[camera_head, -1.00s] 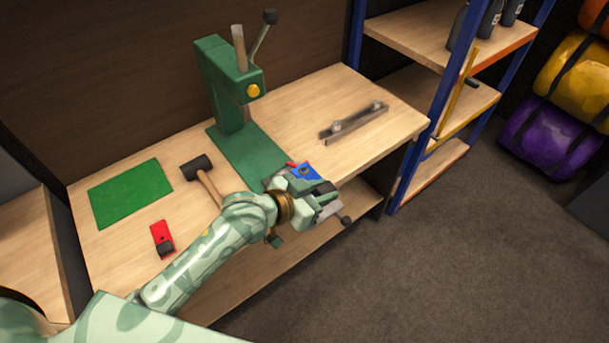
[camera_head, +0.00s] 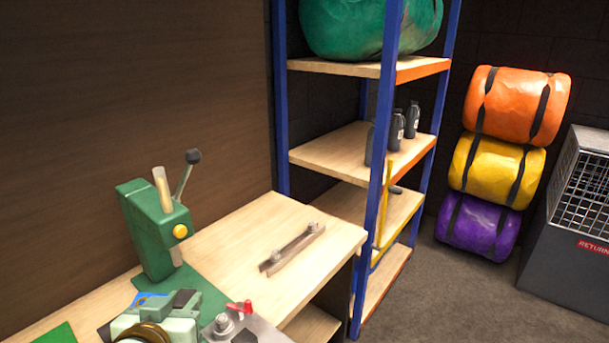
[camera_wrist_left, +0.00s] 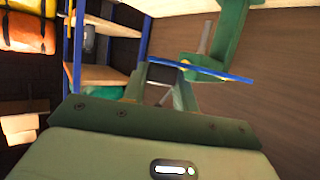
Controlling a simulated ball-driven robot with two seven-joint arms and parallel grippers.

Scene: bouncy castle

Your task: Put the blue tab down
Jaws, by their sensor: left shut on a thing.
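My left gripper (camera_head: 172,300) is low in the head view, in front of the green press (camera_head: 158,232). It is shut on the blue tab (camera_head: 147,298), and only a small part of the tab shows past the fingers. In the left wrist view the fingers (camera_wrist_left: 165,75) are close together at the tab (camera_wrist_left: 215,71), which shows nearly edge-on as a thin blue strip. I cannot tell whether the tab touches anything below it. My right gripper is not in view.
The wooden bench (camera_head: 225,255) holds a metal bar with knobs (camera_head: 292,249). A grey plate (camera_head: 250,331) with a bolt and red piece is right of the gripper. Part of a green mat (camera_head: 58,334) shows. Blue-framed shelves (camera_head: 335,150) stand behind, right. Bench around the bar is clear.

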